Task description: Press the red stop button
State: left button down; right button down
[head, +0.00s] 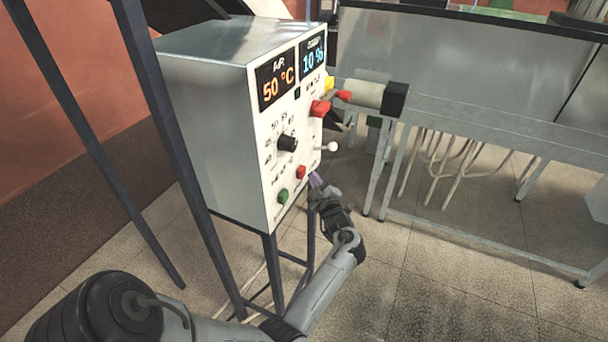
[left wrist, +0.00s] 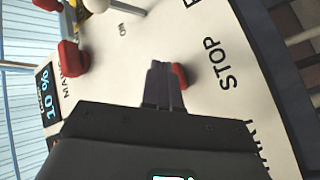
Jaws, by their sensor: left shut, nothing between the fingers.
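The red stop button (head: 301,172) sits low on the white front panel of the control box, right of the green button (head: 283,196). In the left wrist view, the stop button (left wrist: 180,76) shows beside the word STOP. My left gripper (head: 315,180) is just to the right of the button in the head view. In the left wrist view, its closed fingers (left wrist: 164,68) hold nothing, point at the panel and partly cover the button's edge. I cannot tell whether they touch the button or panel. My right gripper is not in view.
The metal control box (head: 212,78) stands on dark legs. A black knob (head: 288,143), a red switch (head: 319,108) and a white-tipped lever (head: 332,146) are on its panel, the latter two jutting out. A metal table (head: 470,130) stands right. Floor between is mostly clear.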

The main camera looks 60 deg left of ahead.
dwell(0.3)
pick_arm(q)
jog(key=shift+w+d, duration=0.1)
jog(key=shift+w+d+b, duration=0.6)
jog(key=shift+w+d, duration=0.15)
jog(key=shift+d, duration=0.2)
jog(key=shift+w+d+b, duration=0.55)
jog(key=shift+w+d, duration=0.2)
jog(key=shift+d, duration=0.2)
